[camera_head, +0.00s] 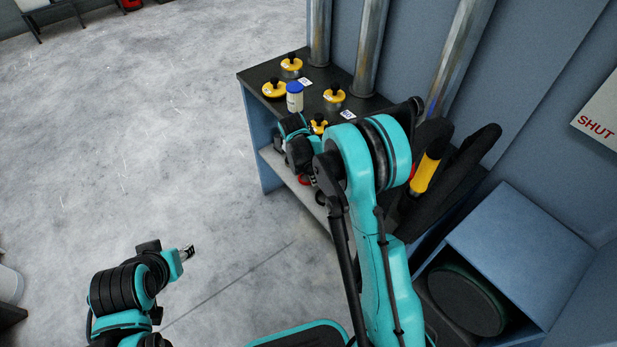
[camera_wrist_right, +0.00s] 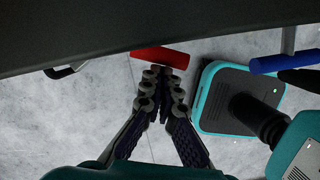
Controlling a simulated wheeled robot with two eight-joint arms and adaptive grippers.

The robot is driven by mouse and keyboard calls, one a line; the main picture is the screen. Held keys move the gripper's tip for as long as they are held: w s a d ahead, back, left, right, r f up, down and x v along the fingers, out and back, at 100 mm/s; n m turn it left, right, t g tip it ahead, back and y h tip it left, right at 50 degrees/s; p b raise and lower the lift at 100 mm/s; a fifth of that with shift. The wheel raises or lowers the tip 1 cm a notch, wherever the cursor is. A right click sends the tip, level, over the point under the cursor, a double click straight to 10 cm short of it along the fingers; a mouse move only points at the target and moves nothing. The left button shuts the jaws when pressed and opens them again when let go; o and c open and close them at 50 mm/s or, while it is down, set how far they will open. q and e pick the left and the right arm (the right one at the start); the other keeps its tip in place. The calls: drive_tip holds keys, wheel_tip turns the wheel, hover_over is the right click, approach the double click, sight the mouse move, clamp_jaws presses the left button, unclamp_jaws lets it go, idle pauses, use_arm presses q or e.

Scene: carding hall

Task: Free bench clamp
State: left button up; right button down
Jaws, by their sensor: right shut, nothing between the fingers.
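A red bar-shaped handle (camera_wrist_right: 160,57) shows in the right wrist view, just past my right fingertips. I cannot tell whether they touch it. My right gripper (camera_wrist_right: 162,82) is shut and empty, with its fingers pointing at the handle. In the head view a bit of red (camera_head: 304,180) shows beside my right wrist, at the bench's lower shelf; my arm hides most of it. A blue bar-shaped handle (camera_wrist_right: 284,62) is at the right of the wrist view. The clamp's body is not clear. My left gripper (camera_head: 186,253) is over the floor, far from the bench.
The dark-topped bench (camera_head: 262,72) carries several yellow round pieces with black knobs and a blue-capped white jar (camera_head: 295,97). A yellow-banded black object (camera_head: 428,170) and a blue box (camera_head: 520,250) are right of my arm.

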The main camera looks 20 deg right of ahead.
drive_tip(key=d+n, duration=0.1)
drive_tip(key=n, duration=0.1)
drive_tip(key=d+n+t, duration=0.1)
drive_tip(key=d+n, duration=0.1)
drive_tip(key=n, duration=0.1)
drive_tip(key=shift+s, duration=0.4)
use_arm(q)
drive_tip(key=shift+f, duration=0.2)
use_arm(e)
drive_tip(key=shift+d, duration=0.55)
